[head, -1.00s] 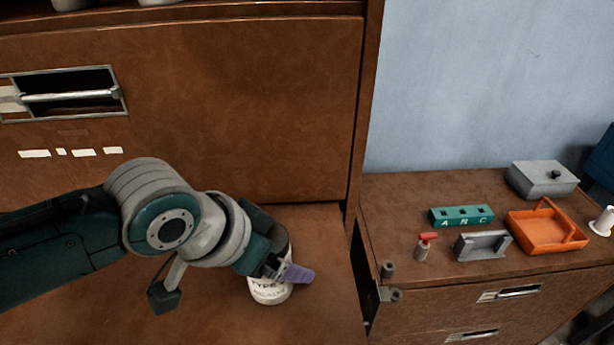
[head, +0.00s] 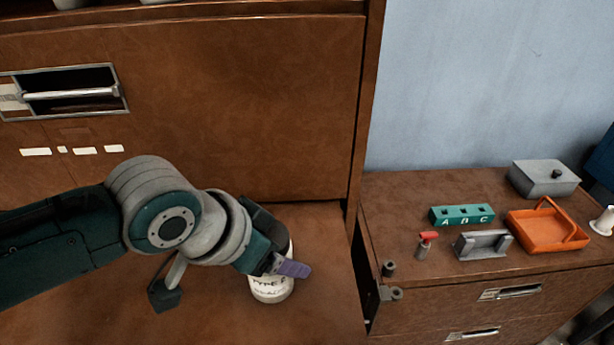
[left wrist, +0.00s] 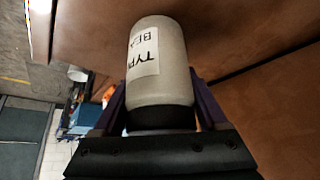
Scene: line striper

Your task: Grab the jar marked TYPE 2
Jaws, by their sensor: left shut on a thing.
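The white jar (head: 270,288) stands on the brown surface in the head view, partly hidden behind my left gripper (head: 282,266). Its label reads "TYPE" with the following character hard to make out. In the left wrist view the jar (left wrist: 158,65) lies between the two purple fingers of my left gripper (left wrist: 160,108), with its dark end toward the palm. The left gripper is shut on the jar. My right gripper is not in view.
A brown cabinet front with a metal handle (head: 70,94) rises behind the arm. On the lower cabinet at right are a green block marked A B C (head: 462,215), an orange tray (head: 530,243), a grey box (head: 543,178), a grey bracket (head: 483,245) and a red-topped item (head: 425,244).

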